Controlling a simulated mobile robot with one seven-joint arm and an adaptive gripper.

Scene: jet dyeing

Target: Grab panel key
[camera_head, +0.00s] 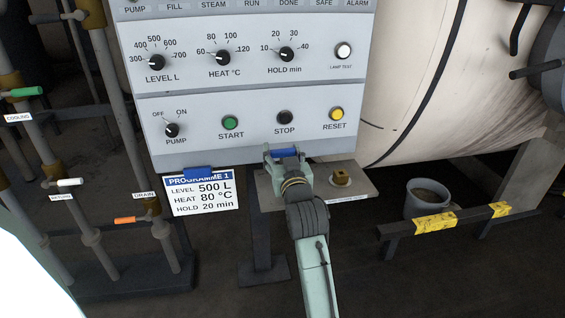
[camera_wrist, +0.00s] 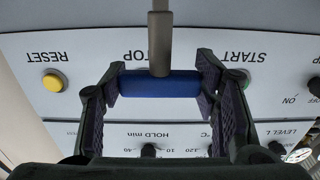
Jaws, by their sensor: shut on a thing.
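The panel key has a blue cylindrical grip (camera_head: 285,153) and, in the wrist view, a grey shaft (camera_wrist: 160,42) running from the middle of that grip (camera_wrist: 160,84). My gripper (camera_head: 285,155) is shut on the blue grip, just in front of the panel's lower edge. In the wrist view the grip lies crosswise between the two finger pads of my gripper (camera_wrist: 160,86). The shaft is hidden in the head view. I cannot tell whether its far end touches anything.
The control panel (camera_head: 200,146), with knobs and buttons, stands close behind. A small shelf (camera_head: 355,190) with a brass fitting (camera_head: 340,176) is beside my gripper. Pipes with coloured valve handles (camera_head: 27,92) are at left. A bucket (camera_head: 426,199) stands behind a yellow-marked rail (camera_head: 434,222) at right.

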